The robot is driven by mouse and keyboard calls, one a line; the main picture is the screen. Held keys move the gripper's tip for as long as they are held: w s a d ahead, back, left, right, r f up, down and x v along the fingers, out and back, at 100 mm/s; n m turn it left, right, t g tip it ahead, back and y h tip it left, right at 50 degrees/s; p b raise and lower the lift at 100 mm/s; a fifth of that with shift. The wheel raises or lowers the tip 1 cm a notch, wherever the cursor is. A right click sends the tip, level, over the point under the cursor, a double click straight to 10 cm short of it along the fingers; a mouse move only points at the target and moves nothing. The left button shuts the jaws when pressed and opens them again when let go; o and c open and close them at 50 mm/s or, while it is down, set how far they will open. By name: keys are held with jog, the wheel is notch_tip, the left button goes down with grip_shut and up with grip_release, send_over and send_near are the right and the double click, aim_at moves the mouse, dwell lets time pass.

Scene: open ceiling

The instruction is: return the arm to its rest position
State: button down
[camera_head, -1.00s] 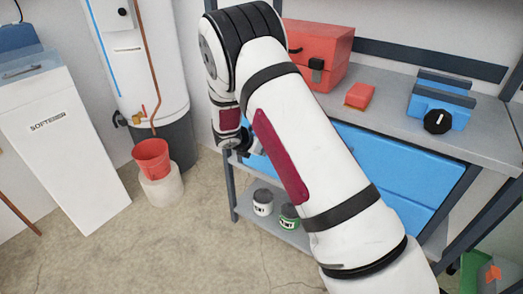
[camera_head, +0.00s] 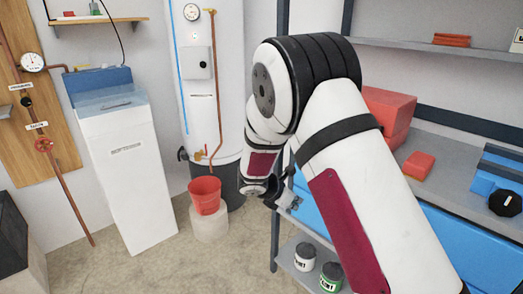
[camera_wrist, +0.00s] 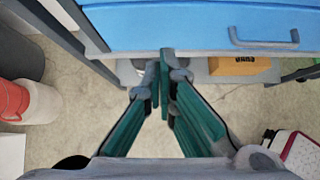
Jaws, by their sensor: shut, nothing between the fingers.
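My arm rises from the lower right in the head view and bends at a black-ribbed joint, with its wrist hanging down in front of the workbench. My gripper (camera_head: 288,201) is partly hidden behind the arm there, beside the bench's left end. In the wrist view, the green-padded fingers of my gripper (camera_wrist: 165,75) meet at their tips with nothing between them. The tips point toward the bench, below a blue drawer front (camera_wrist: 200,25) with a grey handle.
The workbench (camera_head: 440,140) carries a red toolbox (camera_head: 388,112), a red block (camera_head: 418,165) and a blue device (camera_head: 497,180). Cans (camera_head: 305,257) stand on its lower shelf. A red bucket (camera_head: 205,194) on a white stand and a white softener cabinet (camera_head: 128,175) are left. Floor between is clear.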

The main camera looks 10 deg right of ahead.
jog(key=s+d+r+m+g, duration=0.1)
jog(key=s+d+r+m, duration=0.25)
jog(key=s+r, duration=0.3)
jog(key=s+d+r+m+g+y, duration=0.1)
jog(key=s+d+r+m, duration=0.1)
jog(key=s+r+m, duration=0.4)
jog(key=s+d+r+m+g, duration=0.1)
jog(key=s+d+r+m, duration=0.25)
jog(key=s+r, duration=0.35)
jog(key=s+a+r+m+y, duration=0.15)
jog(key=s+m, duration=0.25)
jog(key=s, duration=0.5)
jog(key=s+a+m+g+y, duration=0.1)
jog(key=s+a+m+y, duration=0.25)
jog(key=s, duration=0.55)
jog(key=s+a+r+m+y, duration=0.1)
jog(key=s+a+m, duration=0.1)
jog(key=s+m, duration=0.5)
notch_tip(320, 180, up, 19)
jog(key=s+n+t+p, duration=0.2)
jog(key=t+p, duration=0.1)
jog(key=p, duration=1.5)
jog(key=shift+s+a+n, duration=0.15)
jog(key=shift+a+n, duration=0.15)
jog(key=shift+n, duration=0.05)
jog(key=shift+r, duration=0.1)
